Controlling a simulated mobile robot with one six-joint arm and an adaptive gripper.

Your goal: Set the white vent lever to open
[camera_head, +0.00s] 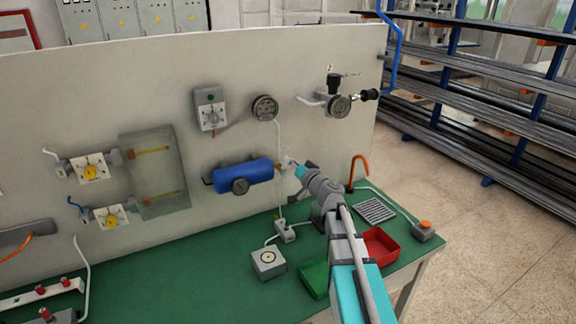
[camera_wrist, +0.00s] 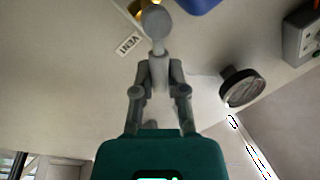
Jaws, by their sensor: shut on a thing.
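The vent lever (camera_wrist: 155,20) is pale grey-white with a round end, and its stem runs down between my fingertips in the wrist view. A brass fitting (camera_wrist: 143,6) shows behind it at the top edge, beside a VENT label (camera_wrist: 130,44). My gripper (camera_wrist: 159,62) is shut on the lever. In the head view my gripper (camera_head: 296,168) is at the right end of the blue tank (camera_head: 243,172), against the panel. There the lever (camera_head: 287,160) is small and partly hidden by my gripper, so its setting is hard to tell.
Below, the green bench (camera_head: 220,285) holds a green bin (camera_head: 314,279), a red bin (camera_head: 381,244) and an orange hook (camera_head: 357,170). Open floor lies to the right.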

